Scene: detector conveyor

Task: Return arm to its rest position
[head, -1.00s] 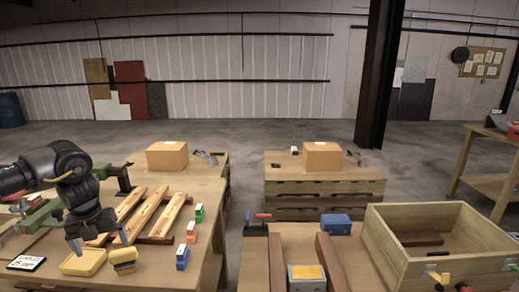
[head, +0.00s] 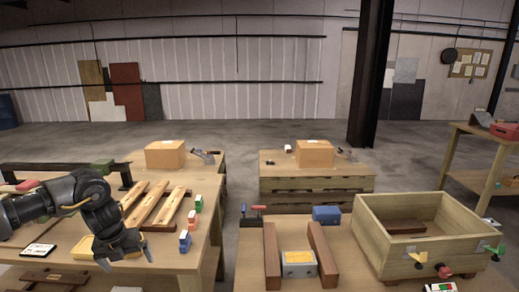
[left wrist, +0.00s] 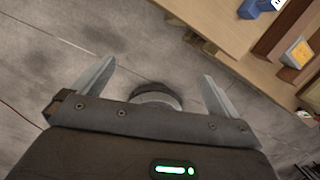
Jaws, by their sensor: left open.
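My left gripper (head: 126,262) is at the near right part of the left workbench (head: 205,240) in the head view, pointing down with its fingers apart. It is open and empty; in the left wrist view its two fingers (left wrist: 158,72) stand wide apart over grey floor. A yellow block (head: 84,247) lies on the left bench beside the gripper, partly behind it. My left arm covers part of the bench. My right gripper is not in view.
Wooden slats (head: 160,207) and small coloured blocks (head: 185,241) lie on the left bench. A wooden crate (head: 392,240), a grey box with a yellow top (head: 298,270) and a blue box (head: 327,214) stand on the right bench. A floor gap separates the benches.

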